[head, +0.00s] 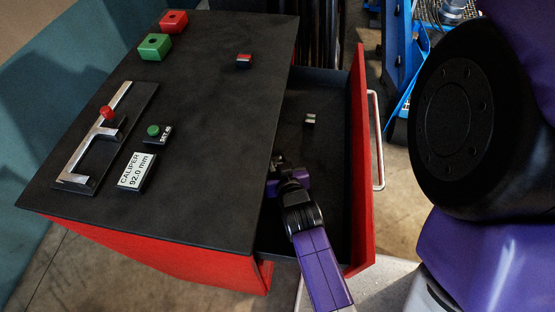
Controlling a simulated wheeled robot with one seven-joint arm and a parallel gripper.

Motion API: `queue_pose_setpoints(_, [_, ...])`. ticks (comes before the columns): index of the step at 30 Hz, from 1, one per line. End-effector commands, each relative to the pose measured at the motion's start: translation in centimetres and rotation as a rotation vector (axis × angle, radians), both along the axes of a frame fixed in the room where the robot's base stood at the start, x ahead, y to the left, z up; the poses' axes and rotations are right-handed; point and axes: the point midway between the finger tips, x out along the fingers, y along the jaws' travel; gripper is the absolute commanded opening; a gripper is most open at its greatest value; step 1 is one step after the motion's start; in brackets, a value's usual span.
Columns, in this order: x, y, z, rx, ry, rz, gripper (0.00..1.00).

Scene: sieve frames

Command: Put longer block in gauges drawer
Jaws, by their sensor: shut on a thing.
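My gripper (280,168) reaches down into the open gauges drawer (325,171), close to the cabinet top's right edge. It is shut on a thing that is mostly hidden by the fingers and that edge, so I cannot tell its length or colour. A small silver-and-dark block (310,120) lies apart on the drawer floor, farther back. A small red-and-silver block (244,61) rests on the black cabinet top (215,130). I cannot tell which block is the longer one.
A caliper (97,133) with a red knob lies on the cabinet top. Near it are a "CALIPER 92.0 mm" display (136,172) and a green button (153,131). Red (174,22) and green (154,47) holed blocks stand at the back. The drawer's red front (361,160) rises right of my gripper.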

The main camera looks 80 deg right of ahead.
Motion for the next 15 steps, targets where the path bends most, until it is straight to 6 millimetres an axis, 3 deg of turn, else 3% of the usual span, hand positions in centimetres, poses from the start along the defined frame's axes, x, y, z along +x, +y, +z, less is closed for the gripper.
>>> queue_pose_setpoints(7, [0.00, -0.02, -0.17, -0.002, -0.001, 0.000, 0.00])
queue_pose_setpoints(8, [-0.01, 0.01, -0.14, 0.000, 0.000, 0.000, 0.35])
queue_pose_setpoints(9, [-0.01, 0.01, -0.12, 0.000, 0.000, 0.000, 0.43])
queue_pose_setpoints(11, [-0.02, 0.01, -0.13, 0.000, 0.000, 0.000, 0.51])
queue_pose_setpoints(15, [-0.02, 0.01, -0.11, 0.000, 0.000, 0.000, 0.51])
